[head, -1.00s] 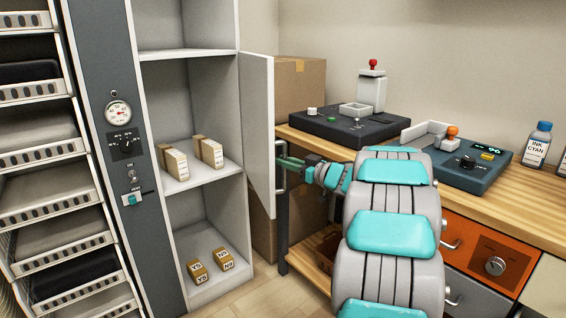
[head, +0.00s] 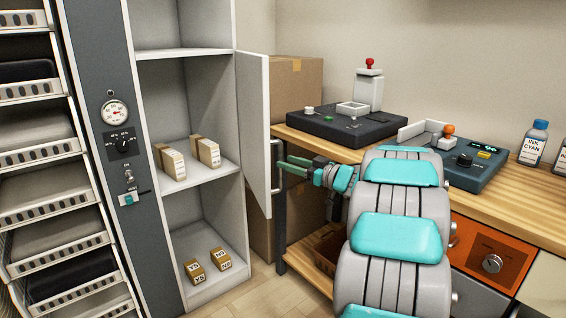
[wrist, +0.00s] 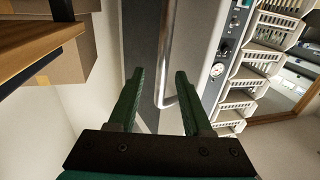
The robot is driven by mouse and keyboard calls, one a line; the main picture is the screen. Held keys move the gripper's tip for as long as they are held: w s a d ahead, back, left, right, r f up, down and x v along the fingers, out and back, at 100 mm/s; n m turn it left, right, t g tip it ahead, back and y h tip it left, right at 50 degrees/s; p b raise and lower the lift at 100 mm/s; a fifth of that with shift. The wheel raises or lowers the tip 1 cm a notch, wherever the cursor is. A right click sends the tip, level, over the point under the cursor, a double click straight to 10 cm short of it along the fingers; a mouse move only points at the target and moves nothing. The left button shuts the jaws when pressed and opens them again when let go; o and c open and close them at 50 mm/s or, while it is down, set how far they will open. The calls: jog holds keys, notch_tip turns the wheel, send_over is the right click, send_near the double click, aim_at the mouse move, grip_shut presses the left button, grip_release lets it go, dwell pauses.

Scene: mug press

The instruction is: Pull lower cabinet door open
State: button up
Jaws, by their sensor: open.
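The cabinet door (head: 255,130) is a pale panel hinged on the cabinet's right side. It stands swung open, and the shelves inside show. Its metal bar handle (head: 277,165) is on the door's free edge; in the wrist view the handle (wrist: 167,65) runs down to a bend just beyond my fingertips. My gripper (head: 288,164) is open beside the handle, its green fingers pointing left toward the door. In the wrist view the gripper (wrist: 158,75) has its fingers apart with nothing held. I cannot tell whether a finger touches the handle.
Inside the cabinet are cream boxes (head: 173,163) on a shelf and small brown boxes (head: 195,271) at the bottom. A cardboard box (head: 296,90) stands behind the door. The wooden workbench (head: 320,146) with machines is at right. A rack of trays (head: 45,150) is at left.

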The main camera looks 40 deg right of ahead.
jog(key=shift+v, duration=2.25)
